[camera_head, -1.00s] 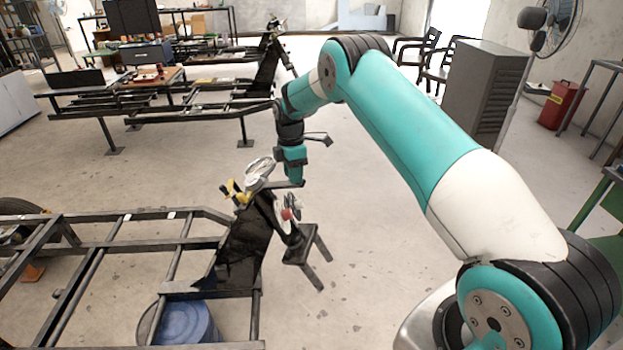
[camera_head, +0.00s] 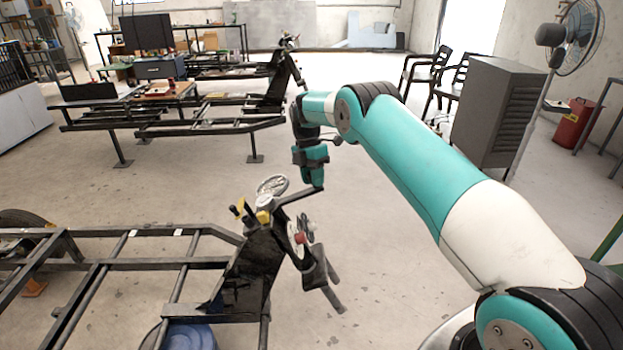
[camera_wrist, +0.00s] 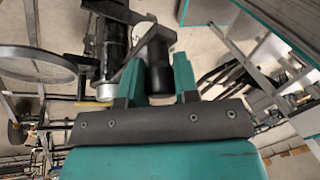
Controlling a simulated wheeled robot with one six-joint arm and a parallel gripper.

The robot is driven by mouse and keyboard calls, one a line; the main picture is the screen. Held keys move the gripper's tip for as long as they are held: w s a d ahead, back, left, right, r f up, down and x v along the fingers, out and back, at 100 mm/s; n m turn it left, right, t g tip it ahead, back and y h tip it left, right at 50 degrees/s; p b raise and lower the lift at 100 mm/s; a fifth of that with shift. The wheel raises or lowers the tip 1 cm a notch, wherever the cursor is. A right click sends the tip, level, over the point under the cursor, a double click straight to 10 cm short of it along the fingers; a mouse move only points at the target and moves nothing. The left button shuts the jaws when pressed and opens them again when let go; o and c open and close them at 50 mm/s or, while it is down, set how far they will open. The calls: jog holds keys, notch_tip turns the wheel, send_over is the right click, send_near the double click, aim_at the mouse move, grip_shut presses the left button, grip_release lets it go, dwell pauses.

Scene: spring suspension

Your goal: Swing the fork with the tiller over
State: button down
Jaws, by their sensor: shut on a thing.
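My gripper (camera_head: 316,186) is in the middle of the head view, at the free end of the tiller (camera_head: 292,197), a dark bar above the frame's front end. In the wrist view its two teal fingers (camera_wrist: 158,82) are shut around the tiller's black upright grip (camera_wrist: 156,58). The fork (camera_head: 322,276) is a dark piece with prongs pointing down and right, at the front of the black upright (camera_head: 250,275). Parts of the fork's joint are hidden behind the red-centred disc (camera_head: 299,232).
A pale ring-shaped wheel (camera_head: 272,186) and yellow fittings (camera_head: 263,217) sit close beside the tiller. The chassis frame (camera_head: 130,263) spreads left, with a blue drum (camera_head: 190,338) under it. Open floor lies right of the fork, with a grey cabinet (camera_head: 492,105) farther back.

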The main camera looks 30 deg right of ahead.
jog(key=shift+a, duration=0.1)
jog(key=c, duration=1)
grip_release()
jog(key=shift+o, duration=0.7)
jog(key=shift+r, duration=0.15)
